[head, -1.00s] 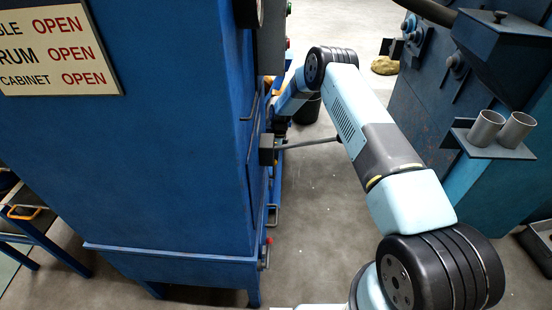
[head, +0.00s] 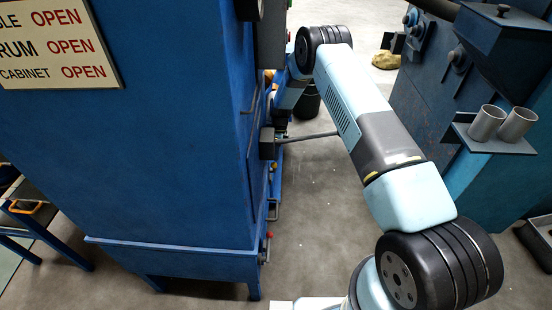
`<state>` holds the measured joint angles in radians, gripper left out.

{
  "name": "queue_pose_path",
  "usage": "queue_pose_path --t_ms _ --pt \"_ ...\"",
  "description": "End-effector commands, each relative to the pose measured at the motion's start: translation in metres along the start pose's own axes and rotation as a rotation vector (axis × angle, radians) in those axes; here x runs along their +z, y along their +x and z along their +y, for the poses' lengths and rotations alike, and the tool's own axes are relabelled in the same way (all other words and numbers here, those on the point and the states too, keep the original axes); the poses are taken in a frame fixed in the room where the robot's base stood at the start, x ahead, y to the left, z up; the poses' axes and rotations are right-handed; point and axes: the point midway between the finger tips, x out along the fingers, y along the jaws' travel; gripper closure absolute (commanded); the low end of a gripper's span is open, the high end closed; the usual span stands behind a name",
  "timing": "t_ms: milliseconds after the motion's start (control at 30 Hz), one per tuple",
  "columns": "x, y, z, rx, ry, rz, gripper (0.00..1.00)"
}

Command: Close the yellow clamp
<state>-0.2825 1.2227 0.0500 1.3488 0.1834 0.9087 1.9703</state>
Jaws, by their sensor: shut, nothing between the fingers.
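I cannot make out the yellow clamp for certain. A small orange-yellow patch (head: 269,75) shows at the right edge of the blue cabinet (head: 170,150), left of my arm; I cannot tell whether it is the clamp. My arm rises from the bottom right, bends at a black joint, and its far part runs down and left beside the cabinet's right side. The fingers of my gripper do not show; that end of the arm is hidden by the cabinet's edge.
A grey rod (head: 308,137) sticks out from a dark box on the cabinet's side, close left of my arm. A second blue machine (head: 430,95) with two metal cups (head: 487,122) stands at right. Grey floor (head: 325,220) lies open between them.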

Motion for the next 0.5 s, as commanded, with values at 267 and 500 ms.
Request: queue_pose_path --t_ms 267,500 --pt "0.001 -0.042 -0.001 -0.002 0.001 -0.001 1.0" --pt "0.0 -0.055 -0.001 0.0 0.001 0.0 1.0"
